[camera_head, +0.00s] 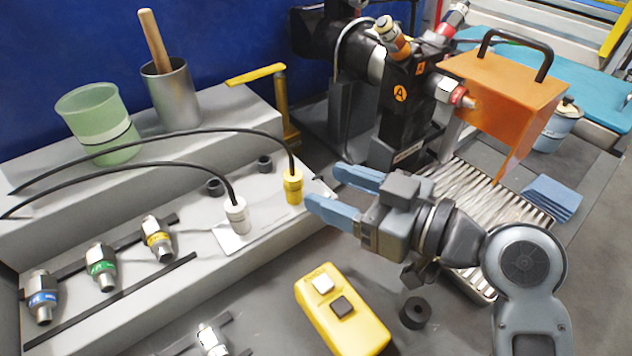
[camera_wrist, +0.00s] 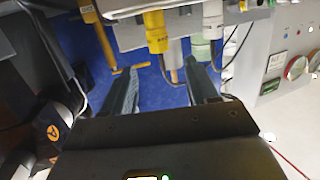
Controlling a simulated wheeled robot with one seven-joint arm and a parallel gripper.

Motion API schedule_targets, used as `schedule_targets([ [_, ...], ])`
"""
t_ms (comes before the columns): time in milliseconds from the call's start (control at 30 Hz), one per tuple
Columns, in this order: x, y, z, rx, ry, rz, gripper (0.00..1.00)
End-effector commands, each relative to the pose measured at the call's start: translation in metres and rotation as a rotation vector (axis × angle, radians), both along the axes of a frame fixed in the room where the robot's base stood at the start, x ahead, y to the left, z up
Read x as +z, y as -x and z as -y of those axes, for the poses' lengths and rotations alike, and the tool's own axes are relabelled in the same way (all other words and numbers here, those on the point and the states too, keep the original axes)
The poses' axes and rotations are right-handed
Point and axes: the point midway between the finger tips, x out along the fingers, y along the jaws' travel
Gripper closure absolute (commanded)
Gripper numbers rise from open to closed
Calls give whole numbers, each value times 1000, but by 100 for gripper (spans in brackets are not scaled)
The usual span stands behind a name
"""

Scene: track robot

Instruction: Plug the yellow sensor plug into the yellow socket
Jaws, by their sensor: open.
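The yellow sensor plug (camera_head: 293,187) stands upright on the grey ledge in the head view, with a black cable from its top. In the wrist view the yellow plug (camera_wrist: 156,32) shows beyond the fingertips, slightly left of centre between them. My gripper (camera_head: 321,189) is open and empty, its two blue fingers pointing left toward the plug, apart from it as far as I can tell. Both fingers (camera_wrist: 161,74) also show in the wrist view. A yellow-banded metal fitting (camera_head: 157,238) lies on the ledge. I cannot identify the yellow socket for sure.
A white plug (camera_head: 236,215) with its own cable stands left of the yellow one. Green-banded (camera_head: 102,267) and blue-banded (camera_head: 42,297) fittings lie further left. A yellow button box (camera_head: 342,310) is in front. A black machine (camera_head: 405,105) with an orange guard (camera_head: 503,90) stands behind.

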Motion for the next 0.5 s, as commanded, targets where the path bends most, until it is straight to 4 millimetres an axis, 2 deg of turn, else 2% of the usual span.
schedule_targets([
  [200, 3, 14, 18, -1, 1, 0, 42],
  [500, 4, 16, 21, 0, 1, -1, 42],
])
